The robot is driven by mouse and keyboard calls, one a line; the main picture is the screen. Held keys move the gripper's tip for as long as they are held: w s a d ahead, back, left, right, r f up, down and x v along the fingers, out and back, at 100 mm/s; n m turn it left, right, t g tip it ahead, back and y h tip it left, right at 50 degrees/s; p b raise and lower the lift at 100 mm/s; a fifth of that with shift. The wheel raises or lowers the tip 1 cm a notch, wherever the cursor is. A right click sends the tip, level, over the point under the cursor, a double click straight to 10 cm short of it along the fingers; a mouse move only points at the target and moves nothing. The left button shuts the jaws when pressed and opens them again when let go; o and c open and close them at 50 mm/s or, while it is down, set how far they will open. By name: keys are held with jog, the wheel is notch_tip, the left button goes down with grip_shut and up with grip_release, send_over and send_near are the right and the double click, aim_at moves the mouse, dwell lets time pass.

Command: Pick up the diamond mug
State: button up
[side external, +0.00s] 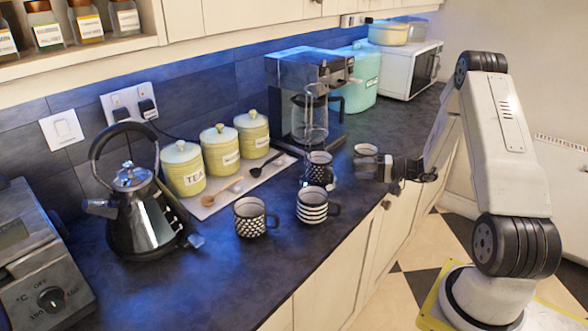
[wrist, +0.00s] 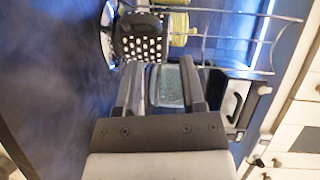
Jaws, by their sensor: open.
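Dark mugs with white patterns stand on the counter in the side view. The front left mug (side external: 250,218) has rows of white diamond-like patches. A mug farther back (side external: 319,170) is black with small light marks; its pattern is too small to tell. My gripper (side external: 388,169) is open at the counter's right edge, right of these mugs and close to a pale-rimmed mug (side external: 366,153). In the wrist view my gripper (wrist: 160,74) has nothing clearly between its fingers. A black mug with white patches (wrist: 145,42) shows beyond the fingertips; I cannot tell which mug it is.
A kettle (side external: 145,213), canisters (side external: 220,147) on a tray and a coffee maker (side external: 306,90) line the back. A wire rack (wrist: 235,40) shows in the wrist view.

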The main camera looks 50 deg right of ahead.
jog(key=shift+o, duration=0.2)
dwell(0.3)
jog(key=shift+o, duration=0.6)
